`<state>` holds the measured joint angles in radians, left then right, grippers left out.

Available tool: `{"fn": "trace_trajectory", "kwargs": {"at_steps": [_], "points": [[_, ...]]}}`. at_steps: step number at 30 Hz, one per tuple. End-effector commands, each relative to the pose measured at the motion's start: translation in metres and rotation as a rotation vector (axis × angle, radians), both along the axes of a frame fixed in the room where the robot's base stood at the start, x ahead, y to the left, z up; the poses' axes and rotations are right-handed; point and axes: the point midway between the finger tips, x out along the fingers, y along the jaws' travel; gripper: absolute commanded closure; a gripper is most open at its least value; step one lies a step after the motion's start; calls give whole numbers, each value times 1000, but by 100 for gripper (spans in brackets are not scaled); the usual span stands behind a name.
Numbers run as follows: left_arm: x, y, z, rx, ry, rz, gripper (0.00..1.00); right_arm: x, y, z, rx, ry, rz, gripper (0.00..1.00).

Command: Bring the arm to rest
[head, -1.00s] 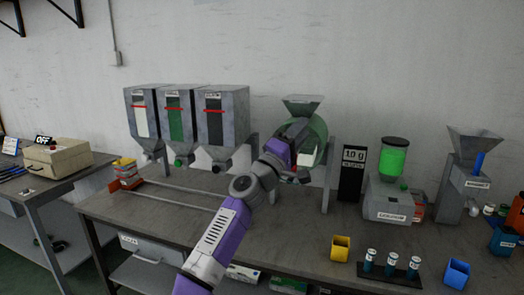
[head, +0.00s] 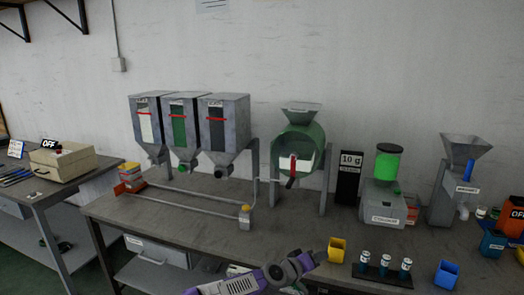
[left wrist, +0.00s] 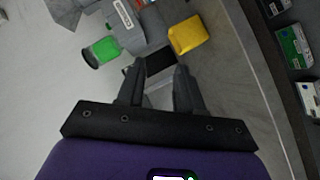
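My left arm (head: 240,285) comes in low at the front edge of the bench in the head view. My left gripper (left wrist: 160,72) is open, with its two dark fingers apart and nothing between them in the left wrist view. In the head view the gripper end lies just left of the yellow cup (head: 337,250). The cup also shows beyond the fingertips in the left wrist view (left wrist: 187,34). My right gripper is in neither view.
The bench (head: 195,195) carries three grey hoppers (head: 222,125), a green drum (head: 300,140), a scale display (head: 349,178), a green-topped machine (head: 385,190) and a grinder (head: 458,185). A rack of blue vials (head: 385,272) and a blue cup (head: 446,274) stand near the front edge.

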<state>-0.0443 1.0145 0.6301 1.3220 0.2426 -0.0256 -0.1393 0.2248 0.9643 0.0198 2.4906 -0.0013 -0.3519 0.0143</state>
Motion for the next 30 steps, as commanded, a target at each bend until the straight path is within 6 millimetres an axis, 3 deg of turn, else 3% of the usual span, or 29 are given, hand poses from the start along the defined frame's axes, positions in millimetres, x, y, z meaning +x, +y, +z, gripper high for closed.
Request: {"fn": "trace_trajectory", "kwargs": {"at_steps": [1, 6, 11, 15, 21, 24, 27, 30], "points": [[-11, 12, -35, 64, 44, -3, 64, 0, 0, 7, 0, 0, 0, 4], [-63, 63, -145, 243, 191, -10, 64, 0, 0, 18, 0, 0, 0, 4], [-133, 123, -226, 382, 348, -18, 64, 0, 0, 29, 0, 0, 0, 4], [-211, 178, -277, 480, 502, -24, 64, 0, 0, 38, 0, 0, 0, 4], [-321, 239, -306, 563, 706, -32, 64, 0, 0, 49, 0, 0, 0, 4], [-359, 255, -308, 580, 775, -34, 64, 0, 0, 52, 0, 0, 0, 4], [-380, 263, -308, 588, 814, -34, 64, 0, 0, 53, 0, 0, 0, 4], [-385, 265, -308, 590, 825, -33, 64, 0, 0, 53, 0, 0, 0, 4]]}}
